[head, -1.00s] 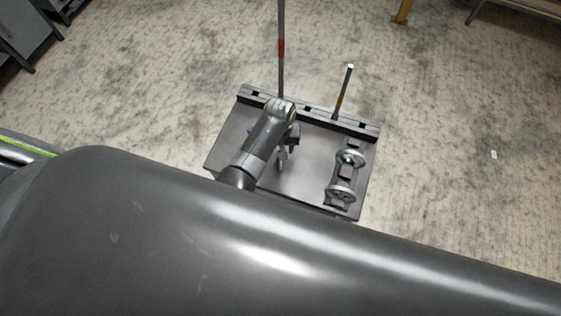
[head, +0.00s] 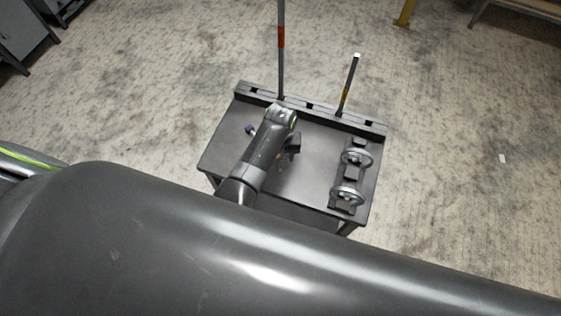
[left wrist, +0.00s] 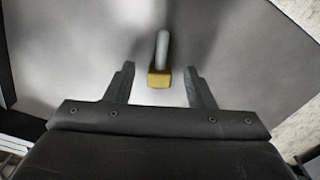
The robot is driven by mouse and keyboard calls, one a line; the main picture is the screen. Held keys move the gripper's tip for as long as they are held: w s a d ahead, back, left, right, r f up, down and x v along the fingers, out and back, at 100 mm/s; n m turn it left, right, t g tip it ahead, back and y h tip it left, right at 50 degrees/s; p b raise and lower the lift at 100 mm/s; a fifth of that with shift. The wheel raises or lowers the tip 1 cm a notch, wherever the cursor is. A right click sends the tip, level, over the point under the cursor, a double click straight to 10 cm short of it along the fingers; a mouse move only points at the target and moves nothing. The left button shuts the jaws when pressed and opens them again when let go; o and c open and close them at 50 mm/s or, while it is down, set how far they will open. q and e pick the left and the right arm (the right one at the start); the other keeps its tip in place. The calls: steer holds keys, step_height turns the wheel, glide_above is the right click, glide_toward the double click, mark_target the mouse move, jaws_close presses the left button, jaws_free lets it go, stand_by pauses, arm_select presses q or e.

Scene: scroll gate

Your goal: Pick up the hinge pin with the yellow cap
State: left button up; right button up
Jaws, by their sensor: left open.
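The hinge pin shows in the left wrist view as a grey shaft with a yellow cap (left wrist: 159,77). The cap end points toward my gripper, and the shaft runs away over the grey table top. My left gripper (left wrist: 160,70) is open, with one finger on each side of the cap in the picture and a visible gap on both sides. How far the pin lies below the fingertips I cannot tell. In the head view my left gripper (head: 290,150) is over the middle of the table, and the pin cannot be made out there. My right gripper is not in view.
The table (head: 322,166) has a slotted rail (head: 309,106) along its far edge. A tall post (head: 281,60) and a shorter post (head: 349,86) rise from it. A stand with two round wheels (head: 355,157) is on the right. A small purple thing (head: 250,130) lies left of my arm.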

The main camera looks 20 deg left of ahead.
arm_select(q)
steer(key=shift+f, duration=0.1)
jaws_close()
stand_by(0.3)
